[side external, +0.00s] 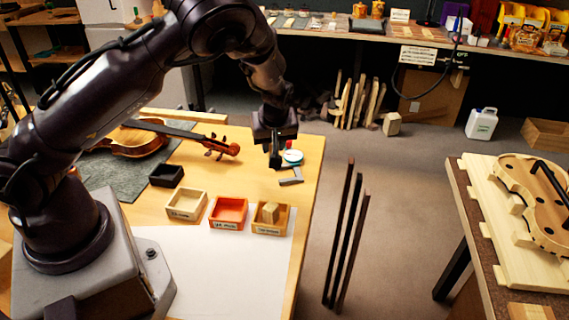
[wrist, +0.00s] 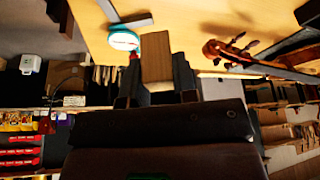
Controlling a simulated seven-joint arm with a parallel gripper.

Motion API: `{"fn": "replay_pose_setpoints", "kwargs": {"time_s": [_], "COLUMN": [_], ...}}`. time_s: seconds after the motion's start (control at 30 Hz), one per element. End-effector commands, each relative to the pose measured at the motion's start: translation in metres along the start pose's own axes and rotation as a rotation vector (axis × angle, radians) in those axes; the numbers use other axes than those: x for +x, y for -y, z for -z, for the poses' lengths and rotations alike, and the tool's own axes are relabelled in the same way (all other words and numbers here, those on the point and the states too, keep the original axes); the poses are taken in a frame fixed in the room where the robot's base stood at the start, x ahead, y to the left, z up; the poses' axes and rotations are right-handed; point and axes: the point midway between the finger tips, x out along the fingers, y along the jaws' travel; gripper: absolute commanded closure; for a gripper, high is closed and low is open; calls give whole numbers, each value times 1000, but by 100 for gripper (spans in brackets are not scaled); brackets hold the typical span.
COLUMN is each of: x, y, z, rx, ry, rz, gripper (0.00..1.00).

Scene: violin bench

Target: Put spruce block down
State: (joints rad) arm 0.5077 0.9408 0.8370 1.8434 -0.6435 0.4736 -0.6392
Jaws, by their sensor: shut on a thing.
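My gripper (side external: 275,155) is over the far right part of the workbench (side external: 312,150), beside a round white and teal item (side external: 292,157). Another pale wooden block (side external: 270,212) sits in the rightmost of the small labelled trays (side external: 287,220).
A wooden tray (side external: 170,207), an orange tray (side external: 228,228) and a black tray (side external: 166,183) stand nearby. A grey angled piece (side external: 291,178) lies near the bench edge. A violin (side external: 137,143) lies left of my gripper. White paper (side external: 215,268) in front is largely clear.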

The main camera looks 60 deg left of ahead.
Motion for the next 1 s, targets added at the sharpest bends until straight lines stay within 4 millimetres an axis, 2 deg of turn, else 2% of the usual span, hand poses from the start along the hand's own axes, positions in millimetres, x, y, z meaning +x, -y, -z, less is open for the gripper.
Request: {"fn": "replay_pose_setpoints", "kwargs": {"time_s": [0.03,0.2,0.47,0.63,1.0], "x": [14,42,59,82,88], "y": [-5,-23,-33,-33,-34], "z": [0,0,1,-8,-11], "rx": [2,3,2,3,2], "ry": [1,2,2,4,2], "rz": [7,5,3,6,2], "gripper": [95,95,95,95,95]}}
